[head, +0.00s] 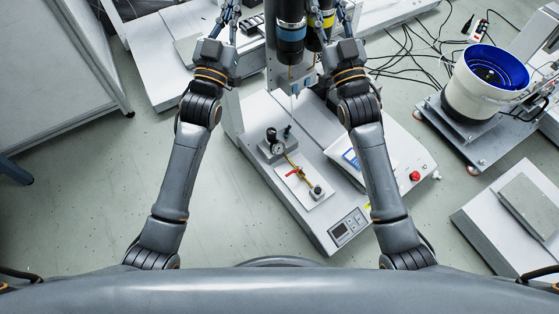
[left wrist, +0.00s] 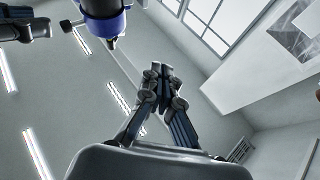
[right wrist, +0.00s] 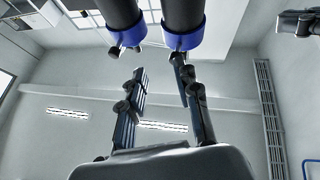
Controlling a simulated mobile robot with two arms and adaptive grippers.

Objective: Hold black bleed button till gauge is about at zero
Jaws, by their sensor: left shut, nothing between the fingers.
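A small round gauge with a white face (head: 277,148) sits on the machine's base plate in the head view; its needle is too small to read. Small black parts stand by it, and I cannot tell which is the bleed button. A brass pipe with a red lever (head: 294,171) runs from it to a black-topped fitting (head: 317,191). My left gripper (head: 229,12) is raised at the top of the head view, away from the gauge; its fingers are together and empty in the left wrist view (left wrist: 161,70). My right gripper (head: 327,14) is raised too, its fingers apart and empty in the right wrist view (right wrist: 158,68).
Blue-banded screwdriver spindles (head: 291,32) hang between my grippers. A control panel (head: 348,228) and a red button (head: 415,176) are on the machine. A white bowl with blue lining (head: 487,80) stands right. Cables lie on the floor.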

